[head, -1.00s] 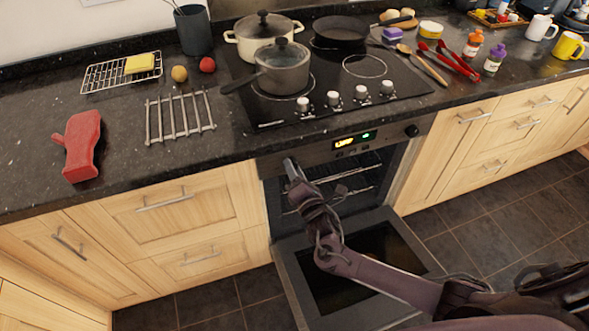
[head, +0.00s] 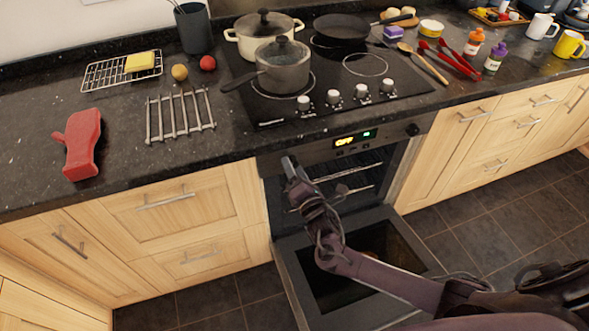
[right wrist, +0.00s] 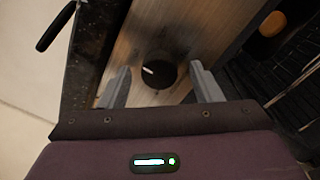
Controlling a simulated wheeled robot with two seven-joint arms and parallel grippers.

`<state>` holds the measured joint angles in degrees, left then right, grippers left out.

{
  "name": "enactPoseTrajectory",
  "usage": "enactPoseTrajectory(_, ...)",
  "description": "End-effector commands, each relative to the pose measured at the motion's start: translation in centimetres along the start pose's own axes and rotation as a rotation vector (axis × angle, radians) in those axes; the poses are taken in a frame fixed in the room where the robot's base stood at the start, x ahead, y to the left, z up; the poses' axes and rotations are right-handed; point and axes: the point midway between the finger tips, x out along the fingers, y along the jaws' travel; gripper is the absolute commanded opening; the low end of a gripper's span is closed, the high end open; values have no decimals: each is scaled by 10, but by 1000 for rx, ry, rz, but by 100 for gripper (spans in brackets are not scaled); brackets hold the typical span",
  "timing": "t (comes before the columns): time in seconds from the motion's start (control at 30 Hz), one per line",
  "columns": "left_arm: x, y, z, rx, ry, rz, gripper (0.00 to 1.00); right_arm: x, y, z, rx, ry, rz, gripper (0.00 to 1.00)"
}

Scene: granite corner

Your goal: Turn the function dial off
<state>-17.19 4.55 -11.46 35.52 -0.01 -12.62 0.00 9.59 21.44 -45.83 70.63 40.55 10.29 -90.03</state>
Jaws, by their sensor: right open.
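The function dial (right wrist: 158,71) shows in the right wrist view as a dark round knob with a short white mark, tilted a little from level. It lies between the two spread fingers of my right gripper (head: 290,168). No contact with the fingers is clear. In the head view the gripper is at the left end of the oven's control panel and hides this dial. The oven display (head: 345,141) shows orange text that looks like OFF, with a green mark beside it. My left gripper is out of view.
A second dark knob (head: 413,130) sits at the panel's right end. The oven door (head: 290,270) hangs open below my right arm. The hob above holds a lidded pot (head: 264,36), a saucepan (head: 283,68) and a frying pan (head: 341,27). Several hob knobs line its front.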

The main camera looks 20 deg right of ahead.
Motion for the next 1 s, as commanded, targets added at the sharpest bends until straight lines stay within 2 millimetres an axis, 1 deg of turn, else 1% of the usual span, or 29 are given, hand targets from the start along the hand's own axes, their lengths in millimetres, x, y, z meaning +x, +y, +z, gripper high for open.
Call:
enactPoseTrajectory(0.3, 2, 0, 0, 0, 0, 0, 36, -51, -2, -1, 0, 4, -2, 58)
enactPoseTrajectory(0.4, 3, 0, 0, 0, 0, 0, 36, -64, -1, -2, 0, 4, -2, 58)
enactPoseTrajectory(0.5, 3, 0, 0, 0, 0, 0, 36, -72, -1, -1, -1, 2, -1, 58)
enactPoseTrajectory(0.63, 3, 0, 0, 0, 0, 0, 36, -75, 0, 0, -1, 1, 0, 58)
enactPoseTrajectory(1.0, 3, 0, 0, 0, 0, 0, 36, -75, 0, -1, -1, 2, -1, 58)
